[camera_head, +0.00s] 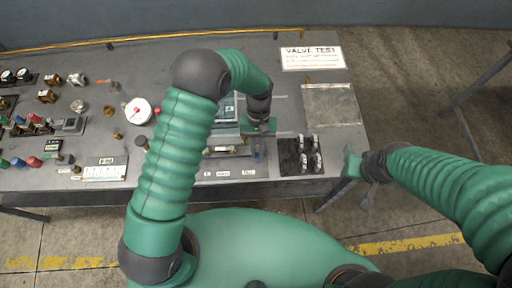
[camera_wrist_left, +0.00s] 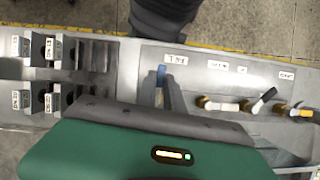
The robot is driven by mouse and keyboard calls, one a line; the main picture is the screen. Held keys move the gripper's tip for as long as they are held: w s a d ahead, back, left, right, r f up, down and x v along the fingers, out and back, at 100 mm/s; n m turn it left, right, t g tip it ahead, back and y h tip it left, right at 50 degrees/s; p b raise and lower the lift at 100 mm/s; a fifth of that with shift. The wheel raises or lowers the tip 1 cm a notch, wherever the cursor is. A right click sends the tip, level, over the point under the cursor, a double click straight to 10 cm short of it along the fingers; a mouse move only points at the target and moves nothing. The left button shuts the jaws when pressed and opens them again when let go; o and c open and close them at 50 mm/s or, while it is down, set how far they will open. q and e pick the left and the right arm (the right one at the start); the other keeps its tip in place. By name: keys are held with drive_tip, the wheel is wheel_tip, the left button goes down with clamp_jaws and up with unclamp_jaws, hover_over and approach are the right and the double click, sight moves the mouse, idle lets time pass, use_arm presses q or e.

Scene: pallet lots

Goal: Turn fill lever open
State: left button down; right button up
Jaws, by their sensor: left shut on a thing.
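The fill lever has a blue handle (camera_wrist_left: 161,74), which shows in the wrist view in front of a small label (camera_wrist_left: 176,59) reading FILL upside down. My left gripper (camera_wrist_left: 164,92) is shut on the lever; its grey fingers stand on both sides of the blue part. In the head view the blue tip (camera_head: 257,157) shows just below my left gripper (camera_head: 257,148), near the bench's front edge. The lever's base is hidden by the gripper. My right gripper (camera_head: 359,178) hangs off the bench's front right corner, apart from everything; its jaw opening is unclear.
A grey bench (camera_head: 240,185) carries a black block (camera_head: 300,156) with several silver pieces right of the lever, and a VALVE TEST sign (camera_head: 312,58) behind. Other small valves (camera_wrist_left: 262,101) sit beside the lever. A round white gauge (camera_head: 138,111) and fittings stand left.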

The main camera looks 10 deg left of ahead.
use_arm(q)
drive_tip(key=shift+s+d+f+n, duration=0.15)
drive_tip(key=shift+s+n, duration=0.1)
drive_tip(key=shift+n, duration=0.35)
drive_tip(key=c, duration=1.7)
unclamp_jaws()
drive_tip(key=shift+d+h, duration=0.1)
drive_tip(key=shift+h, duration=0.2)
drive_tip(key=shift+c, duration=0.2)
drive_tip(key=shift+w, duration=0.1)
drive_tip(key=shift+w+r, duration=0.2)
drive_tip(key=shift+r, duration=0.2)
drive_tip(key=b+v, duration=0.2)
drive_tip(key=v, duration=1.4)
